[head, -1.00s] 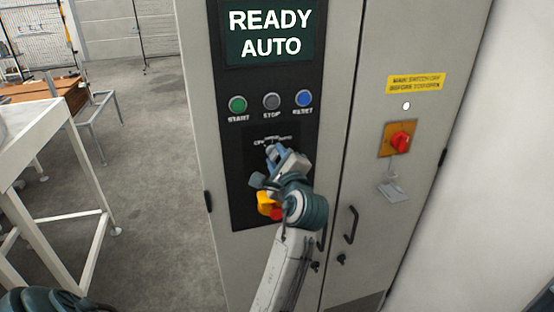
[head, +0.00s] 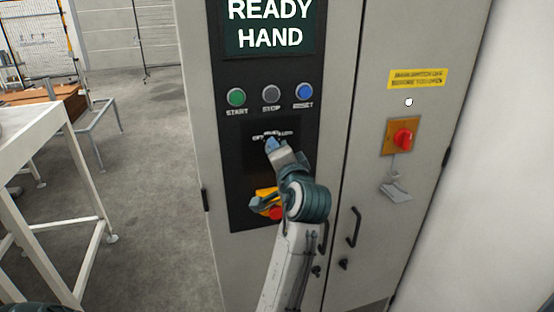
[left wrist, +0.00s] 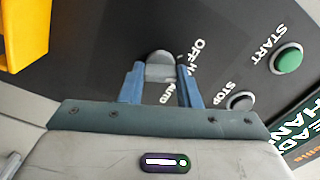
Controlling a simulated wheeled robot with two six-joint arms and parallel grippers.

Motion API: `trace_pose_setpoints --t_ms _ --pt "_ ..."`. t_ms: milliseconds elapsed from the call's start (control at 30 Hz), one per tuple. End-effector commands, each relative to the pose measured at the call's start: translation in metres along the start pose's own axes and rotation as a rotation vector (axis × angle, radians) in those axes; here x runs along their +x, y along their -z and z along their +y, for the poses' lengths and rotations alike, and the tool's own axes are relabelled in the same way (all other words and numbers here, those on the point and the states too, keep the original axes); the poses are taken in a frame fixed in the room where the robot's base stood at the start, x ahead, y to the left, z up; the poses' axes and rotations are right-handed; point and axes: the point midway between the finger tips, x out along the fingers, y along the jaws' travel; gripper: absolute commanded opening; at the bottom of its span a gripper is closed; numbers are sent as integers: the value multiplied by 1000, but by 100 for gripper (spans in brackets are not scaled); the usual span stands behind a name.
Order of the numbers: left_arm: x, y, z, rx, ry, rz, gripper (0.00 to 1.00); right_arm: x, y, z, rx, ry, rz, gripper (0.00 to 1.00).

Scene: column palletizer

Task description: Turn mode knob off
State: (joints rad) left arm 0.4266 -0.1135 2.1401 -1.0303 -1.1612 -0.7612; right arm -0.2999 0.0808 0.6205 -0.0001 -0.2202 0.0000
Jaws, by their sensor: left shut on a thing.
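The mode knob (left wrist: 160,67) is a grey knob on the black control panel (head: 238,150). In the left wrist view it sits between the two blue fingers of my left gripper (left wrist: 161,82), which is shut on it. The labels OFF and AUTO show beside it, with the HAND label partly covered. In the head view my left gripper (head: 271,147) is at the panel below the buttons and hides most of the knob. The display (head: 269,27) reads READY HAND. My right gripper is not in view.
Green START (head: 236,97), grey STOP (head: 271,94) and blue RESET (head: 304,92) buttons sit above the knob. A yellow-based red emergency stop (head: 265,196) is just below my gripper. A red main switch (head: 403,138) is on the right door. A white table (head: 62,140) stands left.

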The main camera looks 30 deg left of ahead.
Motion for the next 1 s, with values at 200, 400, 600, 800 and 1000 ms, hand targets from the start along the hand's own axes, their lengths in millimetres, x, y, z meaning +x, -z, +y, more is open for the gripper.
trace_pose_setpoints --t_ms 200,400,600,800,1000 --pt "0 1 -2 -196 9 7 7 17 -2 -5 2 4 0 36" --pt "0 1 -4 -336 10 7 7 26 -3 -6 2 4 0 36" --pt "0 1 -6 -429 10 8 7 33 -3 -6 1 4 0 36" --pt "0 1 -6 -476 10 8 7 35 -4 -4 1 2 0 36" --pt "0 1 -7 -489 10 8 7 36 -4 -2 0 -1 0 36"
